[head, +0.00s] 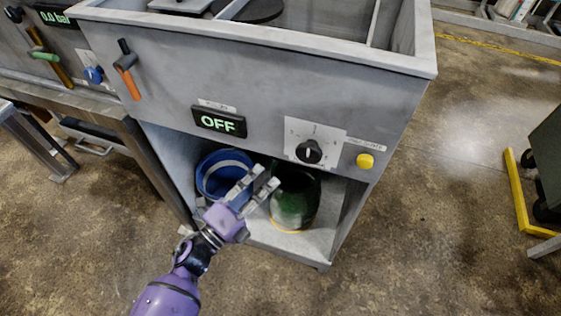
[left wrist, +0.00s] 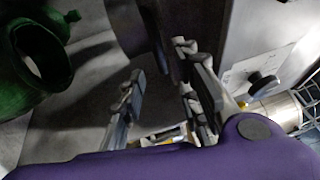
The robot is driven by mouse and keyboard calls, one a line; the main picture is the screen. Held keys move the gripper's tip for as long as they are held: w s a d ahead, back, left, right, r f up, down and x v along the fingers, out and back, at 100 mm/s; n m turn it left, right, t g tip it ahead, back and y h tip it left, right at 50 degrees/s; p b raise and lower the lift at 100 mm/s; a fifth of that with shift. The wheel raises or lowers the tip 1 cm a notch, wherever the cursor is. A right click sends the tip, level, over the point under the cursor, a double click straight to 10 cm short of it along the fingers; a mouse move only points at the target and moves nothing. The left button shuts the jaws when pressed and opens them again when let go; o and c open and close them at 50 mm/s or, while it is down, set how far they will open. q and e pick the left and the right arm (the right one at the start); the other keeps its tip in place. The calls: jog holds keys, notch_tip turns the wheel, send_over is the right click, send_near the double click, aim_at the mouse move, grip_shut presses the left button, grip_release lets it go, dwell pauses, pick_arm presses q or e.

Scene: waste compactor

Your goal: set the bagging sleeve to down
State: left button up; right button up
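My left gripper (head: 262,181) is in front of the open bay under the grey compactor housing. Its two fingers are apart with nothing between them; they also show apart in the left wrist view (left wrist: 158,68). No part is readably marked as the bagging sleeve, so I cannot tell which it is. A blue round container (head: 212,178) with a pale band stands in the bay, partly hidden behind the gripper. A green container (head: 293,203) stands to its right; a green shape (left wrist: 35,65) shows at left in the left wrist view. My right gripper is not in view.
The front panel holds an orange-handled lever (head: 126,78), a display reading OFF (head: 219,122), a black dial (head: 309,152) and a yellow button (head: 365,161). A bench (head: 75,98) adjoins on the left. The floor to the right is open up to a yellow-edged frame (head: 517,190).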

pick_arm(q)
jog(key=x, duration=0.7)
jog(key=shift+w, duration=0.2)
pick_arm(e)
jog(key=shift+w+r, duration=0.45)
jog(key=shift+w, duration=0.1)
pick_arm(q)
grip_shut()
